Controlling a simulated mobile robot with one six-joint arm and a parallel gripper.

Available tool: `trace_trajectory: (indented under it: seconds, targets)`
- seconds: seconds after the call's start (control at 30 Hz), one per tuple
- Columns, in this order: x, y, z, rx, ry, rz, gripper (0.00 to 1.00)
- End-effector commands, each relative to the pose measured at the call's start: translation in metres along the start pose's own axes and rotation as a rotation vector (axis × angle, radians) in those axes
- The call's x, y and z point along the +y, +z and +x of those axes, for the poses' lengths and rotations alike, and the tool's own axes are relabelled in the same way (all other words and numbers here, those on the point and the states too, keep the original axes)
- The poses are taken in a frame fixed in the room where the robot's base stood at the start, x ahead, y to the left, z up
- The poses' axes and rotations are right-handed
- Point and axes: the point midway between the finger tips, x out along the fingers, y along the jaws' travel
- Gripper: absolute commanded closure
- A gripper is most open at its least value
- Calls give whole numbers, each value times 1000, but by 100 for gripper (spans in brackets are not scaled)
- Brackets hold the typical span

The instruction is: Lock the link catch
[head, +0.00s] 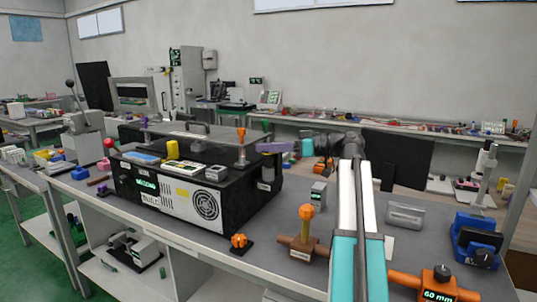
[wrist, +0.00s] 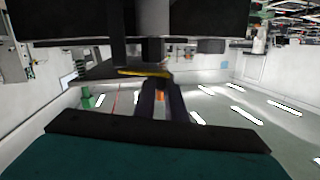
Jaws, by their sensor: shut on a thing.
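An upright grey post with an orange grip (head: 241,135) stands at the right end of the top of a large black case (head: 235,205). It seems to be the link catch's handle, but the catch's link and hook cannot be made out. My gripper (head: 261,147) reaches in from the right at the height of the orange grip, its purple fingers pointing left. In the wrist view, my gripper (wrist: 160,84) has its dark fingers close together, with a bit of orange (wrist: 160,97) between them. The fingers hide most of the held part there.
A blue device (head: 476,240) is at the far right. Small boxes lie on the case top.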

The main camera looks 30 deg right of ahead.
Motion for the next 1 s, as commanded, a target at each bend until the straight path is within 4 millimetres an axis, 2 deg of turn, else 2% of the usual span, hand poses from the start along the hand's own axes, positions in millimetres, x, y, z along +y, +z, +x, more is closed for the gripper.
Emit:
trace_trajectory:
  seconds: [0.03,0.3,0.8,0.83,0.93,1.0]
  targets:
    - [-1,5,1,-5,2,-30,100]
    - [-3,9,2,-28,20,-146,100]
    - [-4,10,2,-36,24,-173,100]
    - [-4,10,2,-36,24,-173,88]
    - [-4,10,2,-36,24,-172,71]
    - [-3,10,2,-35,25,-172,71]
